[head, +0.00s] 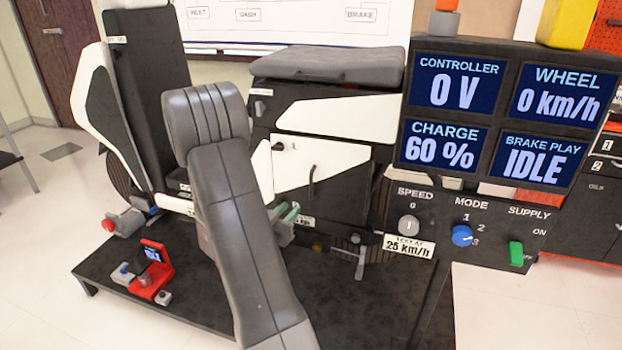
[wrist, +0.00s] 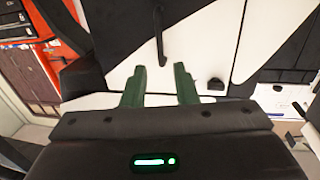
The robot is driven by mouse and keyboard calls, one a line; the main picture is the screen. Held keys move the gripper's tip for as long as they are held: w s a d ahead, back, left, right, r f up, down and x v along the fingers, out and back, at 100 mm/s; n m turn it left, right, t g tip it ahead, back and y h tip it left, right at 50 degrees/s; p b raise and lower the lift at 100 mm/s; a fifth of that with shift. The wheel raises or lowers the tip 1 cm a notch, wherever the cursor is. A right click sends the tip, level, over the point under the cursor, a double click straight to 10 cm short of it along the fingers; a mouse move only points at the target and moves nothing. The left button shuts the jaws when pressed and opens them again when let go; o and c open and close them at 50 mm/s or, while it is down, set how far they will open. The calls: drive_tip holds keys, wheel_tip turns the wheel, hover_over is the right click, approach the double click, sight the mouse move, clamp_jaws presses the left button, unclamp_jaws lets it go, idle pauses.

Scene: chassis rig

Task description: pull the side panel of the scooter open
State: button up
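The scooter's white side panel (head: 300,160) looks closed, flush with the dark body around it; it also fills much of the wrist view (wrist: 120,48). A thin dark handle (head: 312,183) runs down the panel, and it shows in the wrist view (wrist: 161,40) beyond the fingertips, roughly in line with the gap between them. A small dark knob (head: 278,146) sits near the panel's upper left; in the wrist view (wrist: 216,84) it is right of the fingers. My gripper (wrist: 160,68), with green fingers, is open and empty. In the head view (head: 287,212) it is low by the panel, partly hidden by my arm.
The scooter stands on a dark platform (head: 130,265). A display with several readouts (head: 493,120) and a control box (head: 465,228) stand at the right. A small red stand (head: 152,270) is on the platform at left. Pale floor (head: 40,235) is open at left.

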sight(311, 196)
drive_tip(key=b+x, duration=0.2)
drive_tip(key=x, duration=1.1)
drive_tip(key=shift+w+d, duration=0.2)
drive_tip(key=shift+w, duration=0.05)
clamp_jaws()
